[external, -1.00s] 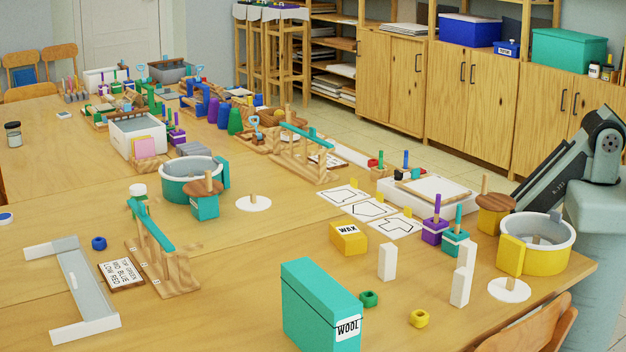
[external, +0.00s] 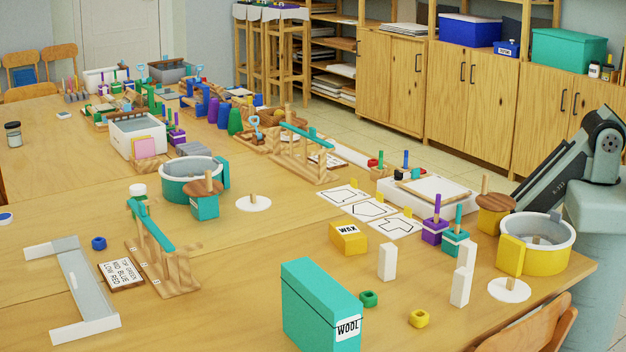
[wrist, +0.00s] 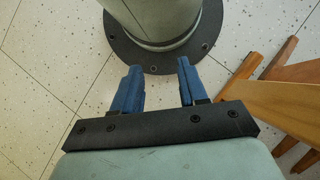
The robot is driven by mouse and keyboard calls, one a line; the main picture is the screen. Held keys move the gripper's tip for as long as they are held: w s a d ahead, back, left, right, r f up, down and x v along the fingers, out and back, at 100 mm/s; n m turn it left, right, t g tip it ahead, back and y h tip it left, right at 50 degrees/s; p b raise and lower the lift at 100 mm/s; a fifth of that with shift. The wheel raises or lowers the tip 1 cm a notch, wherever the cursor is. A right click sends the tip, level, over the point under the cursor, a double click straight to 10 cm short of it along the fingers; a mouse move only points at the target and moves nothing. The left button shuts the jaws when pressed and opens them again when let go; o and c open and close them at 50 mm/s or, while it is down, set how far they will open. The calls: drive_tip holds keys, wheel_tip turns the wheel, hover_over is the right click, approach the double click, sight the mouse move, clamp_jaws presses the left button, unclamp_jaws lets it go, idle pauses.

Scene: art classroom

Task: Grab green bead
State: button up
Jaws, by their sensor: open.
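The green bead (external: 368,299) is a small ring-shaped piece on the table, just right of the large teal WOOL box (external: 322,305). It stands apart from the box. My gripper (wrist: 160,77) shows in the wrist view with its two blue fingers spread apart and nothing between them. It points down at the floor and my own base, away from the table. The bead is not in the wrist view, and my gripper is not visible in the external view.
A yellow bead (external: 419,318) lies to the right of the green one, and a blue bead (external: 99,243) lies at the left. White blocks (external: 387,262) and a yellow WAX box (external: 348,238) stand behind. A wooden chair (external: 530,325) is at the front right edge.

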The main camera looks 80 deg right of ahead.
drive_tip(key=o, duration=0.5)
